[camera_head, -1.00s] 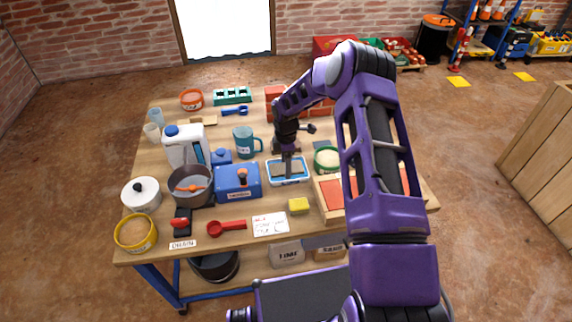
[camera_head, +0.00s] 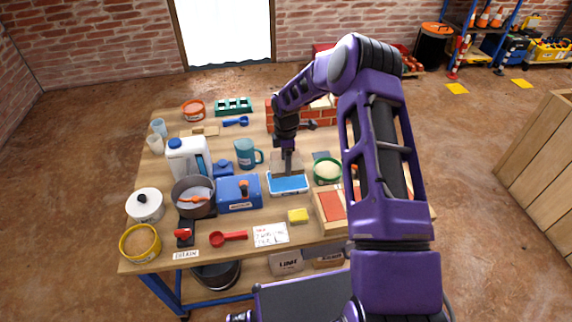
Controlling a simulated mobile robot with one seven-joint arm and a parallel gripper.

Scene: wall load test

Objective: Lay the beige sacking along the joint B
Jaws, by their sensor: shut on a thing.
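My gripper (camera_head: 287,150) is shut on the beige sacking (camera_head: 279,163) and holds it just above the far end of a white-rimmed tray (camera_head: 289,191). The sacking looks flat and its colour is close to the wooden table behind it. The tray's blue inside shows bare. A small red brick wall (camera_head: 328,118) stands at the back of the table, behind and right of my gripper, partly covered by my arm. I cannot make out any joint B or its mark from here.
A teal mug (camera_head: 245,153) and a blue box (camera_head: 238,195) stand left of the tray. A green-rimmed bowl (camera_head: 327,171) stands to its right. A yellow sponge (camera_head: 298,216) and a paper note (camera_head: 269,234) lie in front. The left side is crowded with pots and a white jug (camera_head: 187,160).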

